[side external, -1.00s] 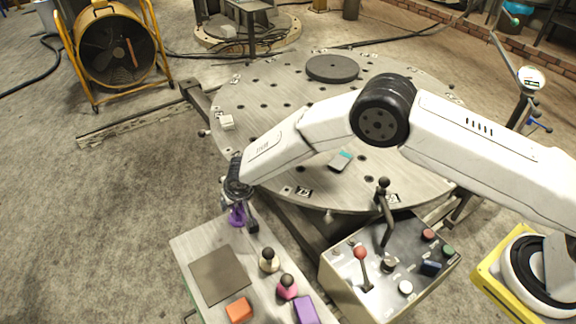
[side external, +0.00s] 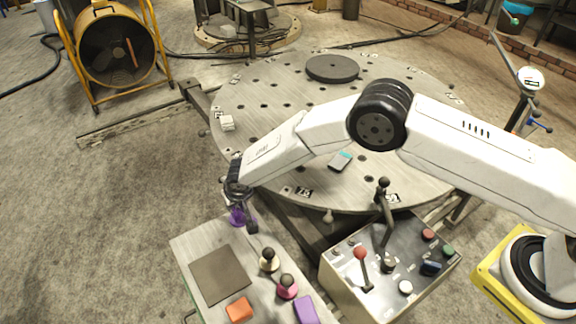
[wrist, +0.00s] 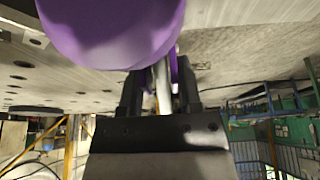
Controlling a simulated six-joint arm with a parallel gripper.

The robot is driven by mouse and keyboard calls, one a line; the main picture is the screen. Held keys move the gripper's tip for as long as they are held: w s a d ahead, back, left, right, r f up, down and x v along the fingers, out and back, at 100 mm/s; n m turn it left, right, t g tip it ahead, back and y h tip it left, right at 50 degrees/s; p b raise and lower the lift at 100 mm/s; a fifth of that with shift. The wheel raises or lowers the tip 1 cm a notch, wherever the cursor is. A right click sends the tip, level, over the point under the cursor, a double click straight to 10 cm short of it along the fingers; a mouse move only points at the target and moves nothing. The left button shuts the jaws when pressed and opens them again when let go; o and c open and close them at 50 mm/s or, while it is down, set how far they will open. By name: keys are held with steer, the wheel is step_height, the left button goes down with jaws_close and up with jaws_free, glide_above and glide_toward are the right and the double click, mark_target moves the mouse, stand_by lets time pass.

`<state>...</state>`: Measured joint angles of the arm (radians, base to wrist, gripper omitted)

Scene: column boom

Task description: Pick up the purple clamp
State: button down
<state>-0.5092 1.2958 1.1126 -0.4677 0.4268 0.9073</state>
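The purple clamp (side external: 238,216) is at the far left end of the grey bench, mostly covered by my gripper in the side view. My gripper (side external: 240,213) points down around it, with one dark finger showing to the clamp's right. In the wrist view, a large rounded purple part of the clamp (wrist: 110,30) fills the upper left. The fingers of my gripper (wrist: 160,88) stand close on either side of a narrow purple and silver part, and look shut on it. The clamp's underside is hidden, so I cannot tell whether it touches the bench.
A control box (side external: 340,283) with levers stands right. A round perforated table (side external: 300,110) lies behind.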

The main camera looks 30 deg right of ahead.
steer(key=shift+r, duration=0.2)
steer(key=shift+w+r, duration=0.1)
steer(key=shift+r, duration=1.5)
steer(key=shift+s+d+r, duration=0.1)
steer(key=shift+s+r, duration=0.2)
steer(key=shift+s, duration=0.1)
steer(key=s+d+r, duration=0.5)
steer(key=s+r, duration=0.4)
steer(key=s, duration=0.3)
steer(key=shift+s, duration=0.15)
steer(key=shift+d, duration=0.15)
